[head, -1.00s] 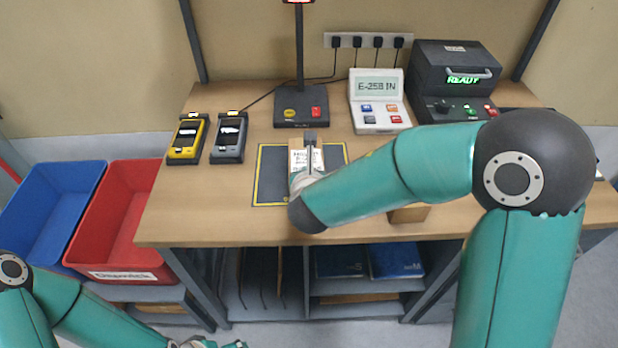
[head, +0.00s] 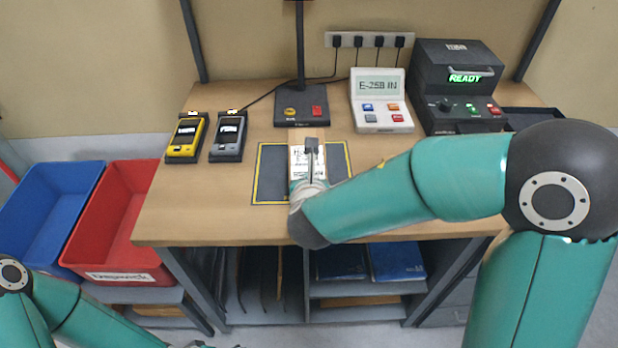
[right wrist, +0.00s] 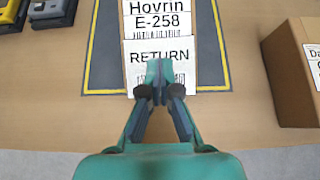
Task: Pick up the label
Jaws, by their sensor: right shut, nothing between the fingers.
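A white label reading RETURN (right wrist: 184,78) lies flat in the right wrist view, below a white label reading Hovrin E-258 (right wrist: 160,18). Both are on a brown cardboard-coloured item on the yellow-edged dark mat (right wrist: 100,75). In the head view the white labelling (head: 298,160) is partly hidden by my right gripper (head: 312,145). In the right wrist view this gripper (right wrist: 157,84) is shut and empty, its tips over the RETURN label; I cannot tell whether they touch it. My left gripper (head: 192,344) shows only partly at the bottom edge of the head view, away from the table.
A cardboard box (right wrist: 288,78) stands right of the mat. Yellow (head: 186,138) and grey (head: 228,137) handheld devices, a display unit (head: 380,100) and a black machine reading READY (head: 460,85) stand behind. Red (head: 125,215) and blue (head: 50,205) bins are left of the table.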

